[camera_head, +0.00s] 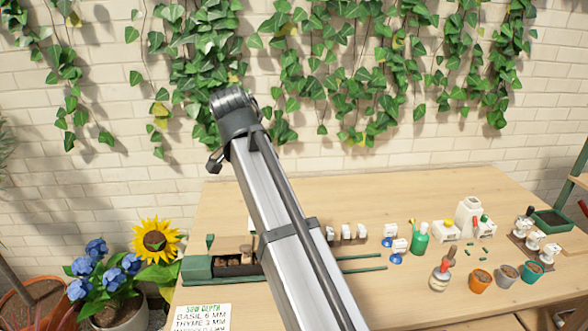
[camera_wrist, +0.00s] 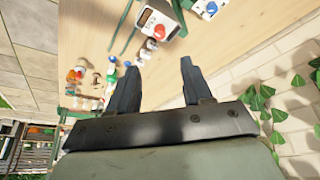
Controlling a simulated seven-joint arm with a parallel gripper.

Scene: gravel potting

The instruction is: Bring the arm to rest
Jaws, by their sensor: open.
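My gripper (camera_wrist: 159,64) shows in the wrist view with its two dark fingers apart and nothing between them. It is over the wooden table (camera_wrist: 100,25), and wall and ivy show at its right. In the head view my arm rises across the middle of the table, and my gripper cannot be made out there. The wooden table also shows in the head view (camera_head: 330,200), below a white brick wall.
Behind my arm is a dark green tray (camera_head: 197,268). Several small pots, including an orange pot (camera_head: 480,281), stand at right with a green bottle (camera_head: 419,240) and a white device (camera_head: 467,215). Ivy (camera_head: 340,90) hangs on the wall. A sunflower (camera_head: 155,240) stands left of the table.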

